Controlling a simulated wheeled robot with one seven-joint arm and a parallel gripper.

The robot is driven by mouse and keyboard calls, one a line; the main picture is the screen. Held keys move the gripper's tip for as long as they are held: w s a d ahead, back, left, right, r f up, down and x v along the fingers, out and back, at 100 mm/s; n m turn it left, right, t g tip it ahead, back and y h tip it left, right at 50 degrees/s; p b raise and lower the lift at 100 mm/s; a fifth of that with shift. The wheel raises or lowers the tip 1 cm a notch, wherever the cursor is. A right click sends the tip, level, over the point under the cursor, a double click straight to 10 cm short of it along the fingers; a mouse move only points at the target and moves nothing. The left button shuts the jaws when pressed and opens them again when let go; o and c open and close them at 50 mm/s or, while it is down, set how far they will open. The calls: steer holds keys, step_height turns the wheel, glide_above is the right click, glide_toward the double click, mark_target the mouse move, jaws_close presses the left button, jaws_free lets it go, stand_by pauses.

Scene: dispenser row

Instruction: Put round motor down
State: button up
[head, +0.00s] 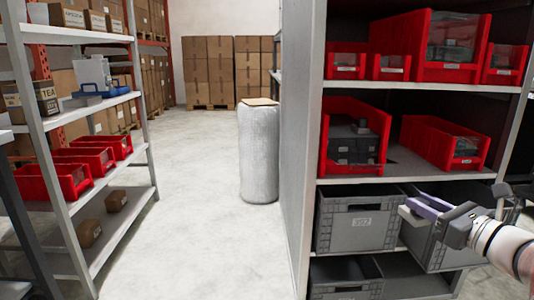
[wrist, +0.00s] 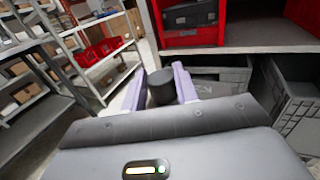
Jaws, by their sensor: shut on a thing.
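My gripper (head: 420,207) is at the right in the head view, in front of the grey bins on the lower shelf. In the wrist view, my gripper (wrist: 158,72) has its two purple fingers closed on a dark, round motor (wrist: 161,89). The motor sits between the fingers, above the gripper body. I cannot make the motor out in the head view.
A grey bin (head: 357,222) stands left of my gripper; another grey bin (head: 452,254) juts out below it. Red bins (head: 352,137) fill the shelves above. A grey upright panel (head: 302,110) edges the rack. The aisle floor (head: 195,225) is clear; a wrapped column (head: 259,155) stands farther back.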

steer(key=w+a+f, duration=0.2)
steer(key=f, duration=0.7)
steer(key=w+a+f, duration=0.3)
steer(key=f, duration=0.5)
steer(key=w+a+f, duration=0.2)
steer(key=f, duration=0.7)
steer(key=s+a+f+m+t+h, duration=0.1)
steer(key=a+f+h, duration=0.3)
steer(key=f, duration=0.4)
steer(key=s+a+f+m+h, duration=0.3)
steer(key=a+f, duration=0.3)
steer(key=f, duration=0.2)
steer(key=shift+s+a+f+m+t+h, duration=0.2)
steer(key=shift+s+a+m+t+h, duration=0.15)
steer(key=shift+s+m, duration=0.35)
steer(key=shift+s, duration=0.1)
